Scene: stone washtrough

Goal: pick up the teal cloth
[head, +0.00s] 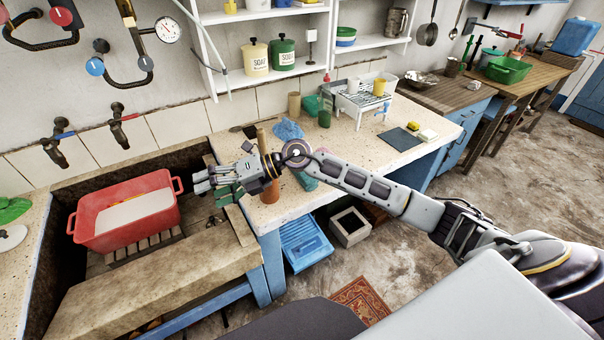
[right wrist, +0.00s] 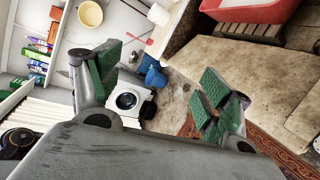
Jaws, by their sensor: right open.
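My right gripper (head: 212,186) is open and empty, held above the right end of the stone trough beside the worktop edge. Its green-padded fingers stand wide apart in the right wrist view (right wrist: 160,82), with nothing between them. A crumpled blue cloth (head: 288,130) lies nearer the gripper. Another teal shape (head: 308,183) is partly hidden behind my right arm. My left gripper is not in view.
A red tub (head: 88,236) with whitish contents sits in the trough; it also shows in the right wrist view (right wrist: 247,10). A brown cylinder (head: 268,187) stands close to the right gripper. A white rack (head: 352,103) stands further back. A blue crate (head: 305,243) is on the floor below.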

